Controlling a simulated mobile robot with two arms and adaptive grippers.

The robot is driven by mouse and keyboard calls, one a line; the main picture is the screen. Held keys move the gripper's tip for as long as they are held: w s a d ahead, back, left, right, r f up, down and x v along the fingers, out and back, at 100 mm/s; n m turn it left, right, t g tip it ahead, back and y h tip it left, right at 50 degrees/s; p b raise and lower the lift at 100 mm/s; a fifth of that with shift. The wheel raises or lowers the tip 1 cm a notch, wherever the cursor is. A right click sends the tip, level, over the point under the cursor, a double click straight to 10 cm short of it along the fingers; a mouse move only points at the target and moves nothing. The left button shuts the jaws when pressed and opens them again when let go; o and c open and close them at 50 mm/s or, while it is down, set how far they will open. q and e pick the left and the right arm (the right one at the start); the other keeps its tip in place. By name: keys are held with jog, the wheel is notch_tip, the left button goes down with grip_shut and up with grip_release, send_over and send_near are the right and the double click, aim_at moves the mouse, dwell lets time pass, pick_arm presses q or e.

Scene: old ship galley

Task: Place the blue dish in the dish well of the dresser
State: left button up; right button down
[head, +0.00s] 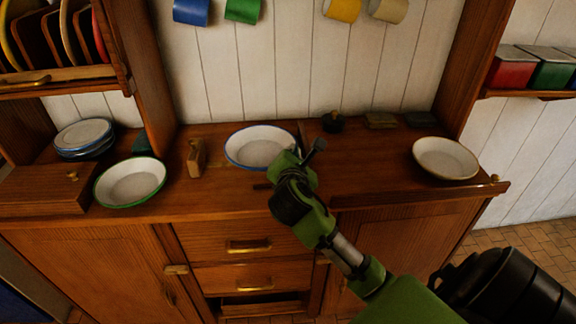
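The blue dish, a white bowl with a blue rim (250,148), sits upright at the middle of the dresser top (225,195). My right gripper (290,164) reaches in from the lower right, at the dish's near right edge. Its fingers look spread apart, with dark tips to either side; it covers part of the rim, and I cannot tell whether it touches the dish. A raised wooden board (385,170) lies right of the dish. I cannot make out the dish well clearly. My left gripper is not in view.
A green-rimmed dish (132,183) stands left, with stacked plates (84,136) behind it. A small wooden block (196,158) stands left of the blue dish. A cream dish (446,157) sits right. Mugs (242,10) hang above.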

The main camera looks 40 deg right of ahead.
jog(key=shift+w+f, duration=1.1)
jog(key=shift+f, duration=0.1)
jog(key=shift+s+f, duration=0.1)
jog(key=shift+f, duration=1.3)
jog(key=c, duration=2.2)
grip_release()
jog(key=shift+f, duration=0.2)
jog(key=shift+c, duration=0.2)
jog(key=shift+r, duration=0.1)
jog(key=shift+s+a+r, duration=0.1)
jog(key=shift+s+a, duration=0.1)
jog(key=v, duration=1.1)
jog(key=shift+s+a+r, duration=0.1)
jog(key=shift+s, duration=0.15)
